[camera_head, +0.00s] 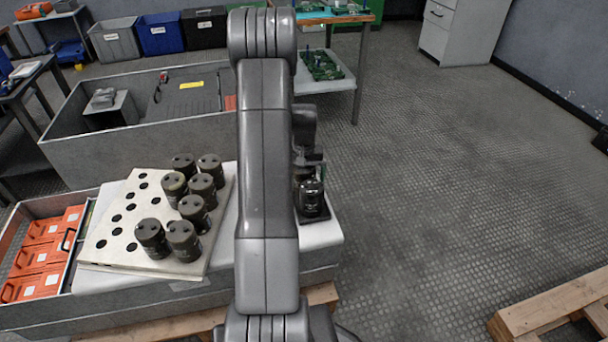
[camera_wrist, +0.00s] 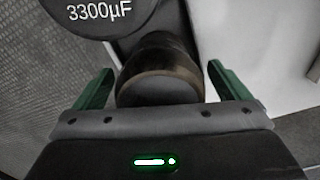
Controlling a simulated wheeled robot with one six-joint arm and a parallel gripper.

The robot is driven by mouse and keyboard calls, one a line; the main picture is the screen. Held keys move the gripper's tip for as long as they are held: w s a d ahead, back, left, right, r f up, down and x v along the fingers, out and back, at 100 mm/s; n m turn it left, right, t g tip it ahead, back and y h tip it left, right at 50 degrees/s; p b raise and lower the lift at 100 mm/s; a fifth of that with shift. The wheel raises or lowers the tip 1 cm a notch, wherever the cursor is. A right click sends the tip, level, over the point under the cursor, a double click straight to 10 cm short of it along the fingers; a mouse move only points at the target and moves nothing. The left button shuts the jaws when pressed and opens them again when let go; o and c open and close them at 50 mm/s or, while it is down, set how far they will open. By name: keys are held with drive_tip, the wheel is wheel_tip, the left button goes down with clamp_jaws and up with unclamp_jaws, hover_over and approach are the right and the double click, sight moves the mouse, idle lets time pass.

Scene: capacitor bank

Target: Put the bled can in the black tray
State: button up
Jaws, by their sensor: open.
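The black tray (camera_head: 322,215) lies at the right end of the white tabletop in the head view, partly hidden by my arm. A dark can (camera_head: 312,194) stands on it, just below my gripper (camera_head: 307,168). In the wrist view my gripper (camera_wrist: 158,72) is open, its green fingers spread either side of a dark rounded can (camera_wrist: 158,85). A gap shows beside each finger. I cannot tell which can is the bled one.
A perforated cream rack (camera_head: 118,225) holds several dark cans left of my arm. Orange modules (camera_head: 42,257) lie in a bin at the far left. A large grey bin (camera_head: 150,150) stands behind. Open floor lies to the right, with a wooden pallet (camera_head: 555,305) at the lower right.

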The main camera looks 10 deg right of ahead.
wheel_tip(320, 180, up, 14)
drive_tip(key=p, duration=0.3)
drive_tip(key=shift+f+p, duration=0.15)
drive_tip(key=shift+p, duration=0.2)
wheel_tip(320, 180, down, 14)
drive_tip(key=b, duration=0.4)
drive_tip(key=shift+r, duration=0.2)
